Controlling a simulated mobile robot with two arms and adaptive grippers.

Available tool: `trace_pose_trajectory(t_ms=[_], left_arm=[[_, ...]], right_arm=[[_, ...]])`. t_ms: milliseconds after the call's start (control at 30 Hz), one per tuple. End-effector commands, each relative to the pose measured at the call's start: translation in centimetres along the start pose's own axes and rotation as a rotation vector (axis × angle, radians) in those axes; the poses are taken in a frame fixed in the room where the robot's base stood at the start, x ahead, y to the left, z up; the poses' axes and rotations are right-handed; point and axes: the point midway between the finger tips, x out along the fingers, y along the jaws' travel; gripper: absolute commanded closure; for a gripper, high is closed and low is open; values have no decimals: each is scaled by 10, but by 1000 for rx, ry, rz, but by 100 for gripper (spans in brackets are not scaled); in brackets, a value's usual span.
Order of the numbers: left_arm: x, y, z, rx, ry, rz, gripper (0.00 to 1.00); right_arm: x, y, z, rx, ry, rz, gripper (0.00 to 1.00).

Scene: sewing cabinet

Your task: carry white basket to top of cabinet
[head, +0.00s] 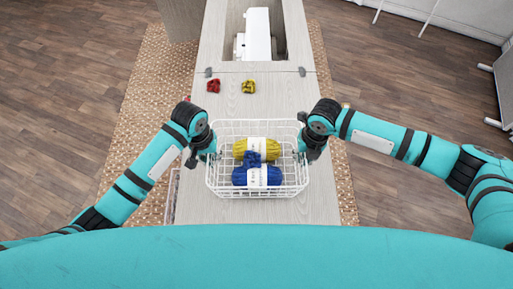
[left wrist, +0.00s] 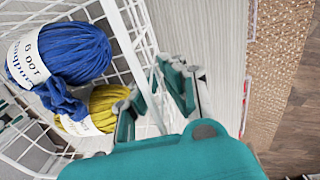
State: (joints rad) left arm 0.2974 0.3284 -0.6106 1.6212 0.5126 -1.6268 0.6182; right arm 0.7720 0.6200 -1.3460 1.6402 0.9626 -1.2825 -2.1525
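The white wire basket (head: 218,181) is at the middle of the head view, over the near part of the pale wooden cabinet top (head: 235,110). I cannot tell if it touches the wood. It holds a yellow yarn skein (head: 240,148), a blue yarn skein (head: 240,177) and a small blue piece. My left gripper (head: 210,155) is at its left side; in the left wrist view its fingers (left wrist: 155,103) stand apart, straddling the wire wall (left wrist: 122,38). My right gripper (head: 304,153) is at its right side, its fingers too small to read.
A red item (head: 213,86) and a yellow item (head: 249,87) lie on the wood beyond the basket. Further back, a white sewing machine (head: 257,35) stands in a recess. A woven rug (head: 150,95) lies on the floor beside the cabinet. The wood between the small items and basket is clear.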

Motion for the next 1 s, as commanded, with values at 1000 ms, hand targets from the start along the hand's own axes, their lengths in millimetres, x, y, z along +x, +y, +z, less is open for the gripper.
trace_pose_trajectory(t_ms=[1000], left_arm=[[-66, -1, -1, 0, 5, 0, 71]], right_arm=[[8, -1, 0, 0, 0, 0, 71]])
